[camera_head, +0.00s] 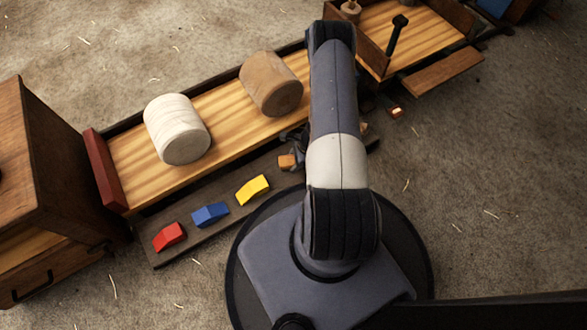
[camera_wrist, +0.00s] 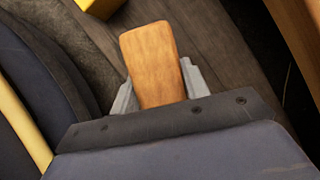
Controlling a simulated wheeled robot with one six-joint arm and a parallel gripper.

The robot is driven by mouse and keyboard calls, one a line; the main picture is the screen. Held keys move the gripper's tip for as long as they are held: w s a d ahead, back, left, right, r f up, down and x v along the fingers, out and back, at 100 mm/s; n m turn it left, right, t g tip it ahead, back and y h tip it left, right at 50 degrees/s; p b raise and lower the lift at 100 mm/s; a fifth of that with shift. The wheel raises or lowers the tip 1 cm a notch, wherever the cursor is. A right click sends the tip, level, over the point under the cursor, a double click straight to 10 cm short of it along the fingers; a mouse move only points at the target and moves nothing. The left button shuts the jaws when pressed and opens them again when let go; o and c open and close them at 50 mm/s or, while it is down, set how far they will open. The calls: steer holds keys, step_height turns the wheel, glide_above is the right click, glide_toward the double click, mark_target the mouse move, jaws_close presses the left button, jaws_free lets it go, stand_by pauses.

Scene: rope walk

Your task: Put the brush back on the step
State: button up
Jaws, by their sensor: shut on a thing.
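The brush shows as a rounded light-brown wooden piece (camera_wrist: 150,55) between my gripper's two grey fingers (camera_wrist: 157,88) in the wrist view. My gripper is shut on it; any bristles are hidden. In the head view the brush's orange-brown end (camera_head: 287,161) shows beside my gripper (camera_head: 291,148), partly behind my arm. A long, low dark board (camera_head: 215,187), which looks like the step, runs along the front of the trough. The brush is over its right part; I cannot tell whether it touches the board.
Yellow (camera_head: 252,189), blue (camera_head: 210,214) and red (camera_head: 168,237) blocks sit on the board. A pale cylinder (camera_head: 177,129) and a brown one (camera_head: 271,84) lie in the trough. A wooden cabinet (camera_head: 62,165) stands left. A small orange-brown piece (camera_head: 396,112) lies on the floor.

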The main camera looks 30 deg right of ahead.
steer(key=shift+f+b, duration=0.75)
steer(key=shift+f, duration=1.4)
steer(key=shift+f, duration=0.1)
steer(key=shift+f, duration=0.15)
steer(key=o, duration=1.1)
steer(key=shift+o, duration=0.2)
steer(key=shift+r, duration=0.2)
steer(key=shift+r, duration=0.3)
steer(key=p+v, duration=0.5)
steer(key=v, duration=0.6)
steer(key=shift+d+r, duration=0.2)
steer(key=shift+d, duration=0.05)
